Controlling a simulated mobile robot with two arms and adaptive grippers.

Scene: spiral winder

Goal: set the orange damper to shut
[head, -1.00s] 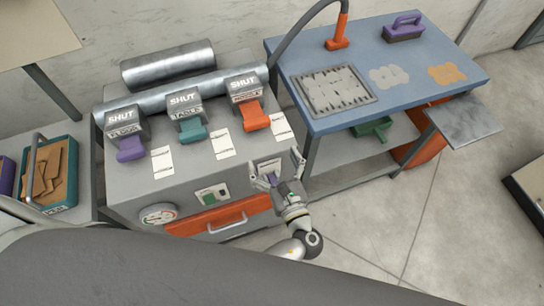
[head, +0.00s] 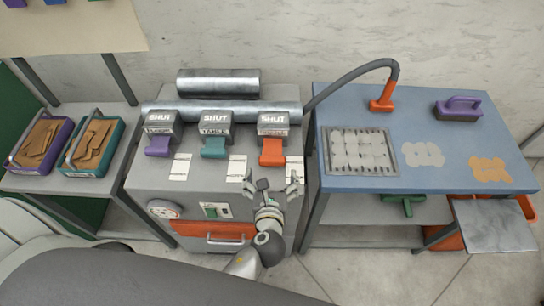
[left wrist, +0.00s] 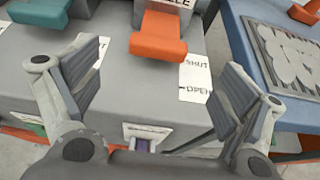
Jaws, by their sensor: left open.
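The orange damper (head: 272,152) is the right one of three paddle handles on top of the grey machine. In the left wrist view its orange paddle (left wrist: 158,38) lies ahead of my fingers, sticking out from a grey block. A white label beside it reads SHUT above OPEN (left wrist: 194,81), and the paddle's end is nearer the SHUT side. My left gripper (head: 271,183) is open and empty at the machine's front edge, below and apart from the orange damper. Its two fingers stand wide apart in the left wrist view (left wrist: 157,88). My right gripper is out of view.
A purple damper (head: 158,147) and a teal damper (head: 214,148) stand to the left. A metal pipe (head: 222,111) runs behind them. A blue table (head: 390,110) with an orange nozzle and hose stands right. Bins of brown scraps sit left.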

